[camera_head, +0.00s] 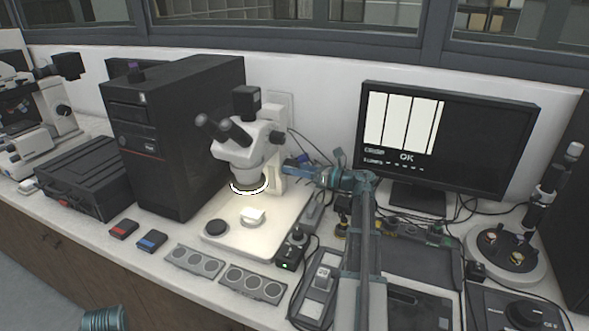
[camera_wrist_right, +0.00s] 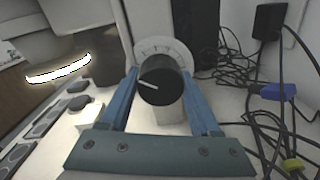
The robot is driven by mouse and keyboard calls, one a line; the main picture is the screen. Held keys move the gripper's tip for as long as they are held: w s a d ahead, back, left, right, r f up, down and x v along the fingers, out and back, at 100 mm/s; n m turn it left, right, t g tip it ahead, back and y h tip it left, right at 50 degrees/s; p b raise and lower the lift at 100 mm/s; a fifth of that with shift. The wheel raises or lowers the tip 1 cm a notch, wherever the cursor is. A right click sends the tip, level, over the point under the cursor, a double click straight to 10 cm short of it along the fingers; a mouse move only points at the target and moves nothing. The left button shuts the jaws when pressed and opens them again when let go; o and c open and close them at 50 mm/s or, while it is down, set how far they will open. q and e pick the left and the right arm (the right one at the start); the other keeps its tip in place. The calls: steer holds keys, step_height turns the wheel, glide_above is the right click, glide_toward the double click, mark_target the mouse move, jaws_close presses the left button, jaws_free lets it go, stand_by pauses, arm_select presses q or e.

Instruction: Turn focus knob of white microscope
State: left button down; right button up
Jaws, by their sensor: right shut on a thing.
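The white microscope (camera_head: 250,152) stands on a lit white base, with black eyepieces and a glowing ring light under its head. Its black focus knob (camera_wrist_right: 160,80) shows in the right wrist view, with a white line on its face pointing left and slightly up. My right gripper (camera_head: 290,166) reaches the right side of the microscope's column. In the right wrist view, the blue fingers of my right gripper (camera_wrist_right: 163,88) stand on both sides of the knob and are shut on it. In the head view the knob is hidden by the gripper. The left gripper's jaws are not visible.
A black computer tower (camera_head: 175,140) stands left of the microscope. A monitor (camera_head: 450,140) showing "OK" stands at the right. Grey trays (camera_head: 195,261) with round wells lie in front. Cables (camera_wrist_right: 265,110) run behind the knob. Another microscope (camera_head: 35,120) stands far left.

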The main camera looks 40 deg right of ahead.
stand_by(0.3)
steer(key=o, duration=1.4)
steer(key=v, duration=1.4)
steer(key=shift+w, duration=0.1)
